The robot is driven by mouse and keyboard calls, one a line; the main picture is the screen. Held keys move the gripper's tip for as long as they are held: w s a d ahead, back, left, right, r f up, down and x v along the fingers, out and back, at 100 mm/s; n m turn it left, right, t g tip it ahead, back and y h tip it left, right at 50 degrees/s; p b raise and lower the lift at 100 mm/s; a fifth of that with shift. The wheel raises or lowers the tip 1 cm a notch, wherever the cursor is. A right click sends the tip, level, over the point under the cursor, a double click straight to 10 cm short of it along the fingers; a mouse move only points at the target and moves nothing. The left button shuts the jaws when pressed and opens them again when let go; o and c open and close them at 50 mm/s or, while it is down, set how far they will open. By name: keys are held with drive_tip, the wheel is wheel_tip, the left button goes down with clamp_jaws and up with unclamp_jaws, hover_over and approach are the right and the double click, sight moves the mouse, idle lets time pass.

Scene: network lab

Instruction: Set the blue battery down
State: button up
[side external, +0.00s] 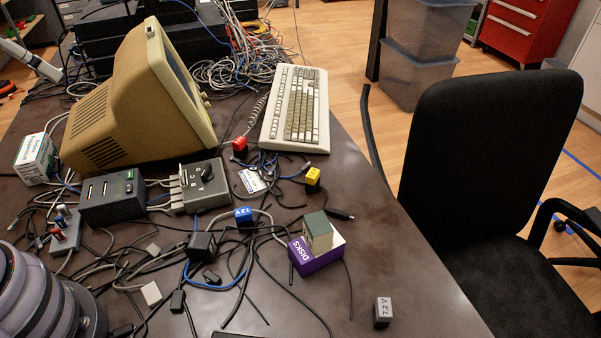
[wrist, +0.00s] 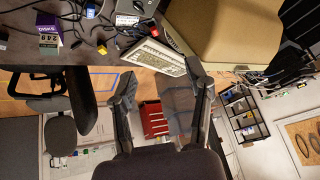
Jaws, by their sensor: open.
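The blue battery (side external: 243,216), with white lettering on its top, stands among loose cables near the middle of the dark table (side external: 400,265) in the side view.
A yellow battery (side external: 312,179), a red battery (side external: 240,147) and a grey battery (side external: 383,312) stand apart on the table. A purple disks box (side external: 310,255) carries a green-grey box. The keyboard (side external: 295,108), monitor and switch box (side external: 203,187) fill the back.

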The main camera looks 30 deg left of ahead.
drive_tip(key=s+r+n+g, duration=0.1)
drive_tip(key=s+r, duration=0.1)
drive_tip(key=s, duration=0.6)
drive_tip(key=shift+s+d+h, duration=0.15)
drive_tip(key=shift+d+h, duration=0.15)
drive_tip(key=shift+d, duration=0.15)
idle(0.5)
